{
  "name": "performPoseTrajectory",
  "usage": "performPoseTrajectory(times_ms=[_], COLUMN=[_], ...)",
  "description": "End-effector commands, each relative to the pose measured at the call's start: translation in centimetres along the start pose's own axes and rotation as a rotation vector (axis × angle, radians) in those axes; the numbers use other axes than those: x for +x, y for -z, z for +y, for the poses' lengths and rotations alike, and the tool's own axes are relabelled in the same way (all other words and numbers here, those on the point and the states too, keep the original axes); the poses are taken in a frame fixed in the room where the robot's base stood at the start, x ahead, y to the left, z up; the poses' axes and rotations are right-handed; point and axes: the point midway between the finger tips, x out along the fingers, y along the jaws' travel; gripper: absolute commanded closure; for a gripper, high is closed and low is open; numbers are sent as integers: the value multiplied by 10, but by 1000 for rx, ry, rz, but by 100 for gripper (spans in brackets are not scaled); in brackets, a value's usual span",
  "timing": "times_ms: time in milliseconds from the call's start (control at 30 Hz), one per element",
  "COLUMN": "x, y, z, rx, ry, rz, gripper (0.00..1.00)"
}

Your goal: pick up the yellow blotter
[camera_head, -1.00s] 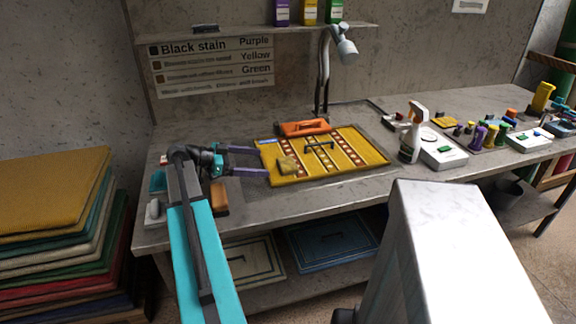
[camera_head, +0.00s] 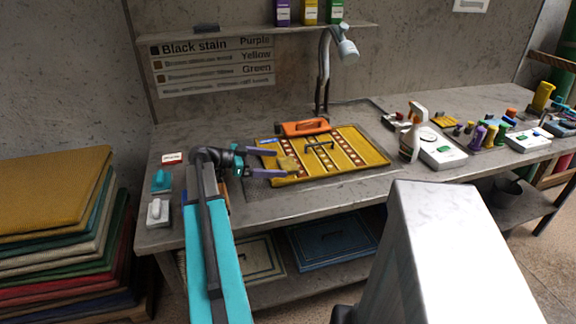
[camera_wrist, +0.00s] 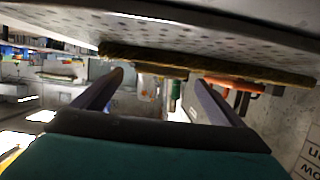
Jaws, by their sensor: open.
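A small dull-yellow pad, which looks like the yellow blotter (camera_head: 288,163), lies on the left part of the patterned yellow rug (camera_head: 350,165). My gripper (camera_head: 280,163) is open, with its two purple-grey fingers pointing right towards the pad from its left side. In the wrist view, which appears upside down, the open gripper (camera_wrist: 159,78) has the thin edge of the pad (camera_wrist: 160,70) showing between its fingertips. The rug edge (camera_wrist: 230,78) runs across just above. I cannot tell whether a finger touches the pad.
A spray bottle (camera_head: 411,138) and white box (camera_head: 442,150) stand right. Another small yellow item (camera_head: 443,120) lies behind them.

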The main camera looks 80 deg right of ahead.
Motion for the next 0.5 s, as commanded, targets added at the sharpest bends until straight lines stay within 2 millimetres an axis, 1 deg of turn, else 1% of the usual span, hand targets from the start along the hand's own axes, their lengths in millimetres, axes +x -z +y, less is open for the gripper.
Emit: performPoseTrajectory(times_ms=[33,200,300,500], x=[6,27,35,39], y=[3,3,3,2], z=[0,-1,-2,-2], rx=[0,0,0,0], ry=[-3,-3,-1,-1], rz=[0,0,0,0], gripper=[8,8,8,8])
